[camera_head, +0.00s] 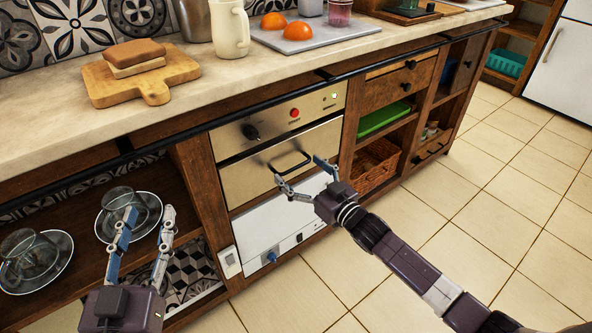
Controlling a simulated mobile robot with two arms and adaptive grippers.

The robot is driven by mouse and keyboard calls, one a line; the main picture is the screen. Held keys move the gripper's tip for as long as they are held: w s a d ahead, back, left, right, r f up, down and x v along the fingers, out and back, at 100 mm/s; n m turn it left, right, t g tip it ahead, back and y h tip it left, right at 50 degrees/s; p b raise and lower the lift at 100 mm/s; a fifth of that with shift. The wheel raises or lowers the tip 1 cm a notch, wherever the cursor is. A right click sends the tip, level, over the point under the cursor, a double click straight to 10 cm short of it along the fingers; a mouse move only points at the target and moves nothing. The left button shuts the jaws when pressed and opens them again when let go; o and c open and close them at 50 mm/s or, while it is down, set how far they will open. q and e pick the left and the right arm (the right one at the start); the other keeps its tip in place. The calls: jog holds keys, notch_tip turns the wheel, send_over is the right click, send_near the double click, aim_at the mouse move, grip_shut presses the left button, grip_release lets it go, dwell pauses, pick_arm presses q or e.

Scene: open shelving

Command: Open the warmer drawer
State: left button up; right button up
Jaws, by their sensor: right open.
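The warmer drawer (240,178) has a flat brass-coloured front with a dark bar handle (291,161). Its front looks flush with the cabinet, so it appears closed. Above it is a control strip (318,103) with a black knob and a red button. My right gripper (299,171) is open just in front of the handle, its fingers spread to either side of the handle's lower part. I cannot tell whether it touches the handle. My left gripper (149,211) is open and empty in front of the left shelf.
A white panel (262,228) with a blue knob lies below the drawer. Glass cups on saucers (147,222) stand on the left shelf near my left gripper. A dark rail (390,64) runs along the counter edge. A wicker basket (373,170) sits right. The tiled floor is clear.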

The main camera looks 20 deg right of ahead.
pick_arm(q)
jog(key=shift+s+d+r+t, duration=0.15)
jog(key=shift+r+t, duration=0.15)
jog(key=shift+r, duration=0.35)
jog(key=shift+s+a+r+t, duration=0.1)
jog(key=shift+r+t, duration=0.2)
jog(key=shift+r, duration=0.3)
pick_arm(e)
jog(key=shift+x, duration=0.8)
jog(key=shift+s, duration=0.1)
jog(key=c, duration=1.7)
